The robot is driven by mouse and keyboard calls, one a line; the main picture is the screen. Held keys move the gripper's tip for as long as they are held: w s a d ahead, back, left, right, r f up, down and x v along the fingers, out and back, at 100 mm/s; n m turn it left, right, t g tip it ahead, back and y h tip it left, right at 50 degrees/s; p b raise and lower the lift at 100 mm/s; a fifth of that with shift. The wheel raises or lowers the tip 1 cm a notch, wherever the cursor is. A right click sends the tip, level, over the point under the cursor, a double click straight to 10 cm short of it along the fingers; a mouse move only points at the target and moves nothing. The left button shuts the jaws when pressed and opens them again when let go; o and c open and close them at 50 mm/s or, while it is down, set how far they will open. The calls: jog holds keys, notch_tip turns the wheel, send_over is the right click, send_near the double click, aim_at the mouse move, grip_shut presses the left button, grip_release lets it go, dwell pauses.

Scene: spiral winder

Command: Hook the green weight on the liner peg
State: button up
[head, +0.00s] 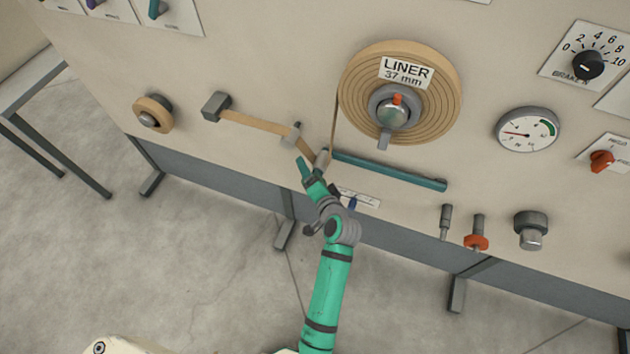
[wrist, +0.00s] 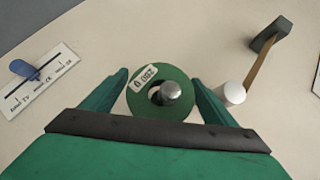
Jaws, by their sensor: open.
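The green weight (wrist: 183,105) is a round disc with a pale label, seen in the wrist view. A silver round-ended peg (wrist: 171,90) shows in its central hole, so the disc sits around the peg. My gripper (wrist: 161,78) is open, with one finger on each side of the disc; whether either finger touches it I cannot tell. In the head view my gripper (head: 311,172) is at the panel, below and left of the liner roll (head: 440,95). The weight cannot be made out there.
A pale roller (wrist: 235,93) stands close beside my right finger in the wrist view. Tan tape runs from it to a dark block (wrist: 268,35). A blue-lever slider plate (wrist: 38,82) lies left. In the head view a teal bar (head: 390,171) lies right of my gripper.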

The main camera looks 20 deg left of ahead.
jog(key=shift+w+a+f, duration=0.15)
jog(key=shift+w, duration=0.05)
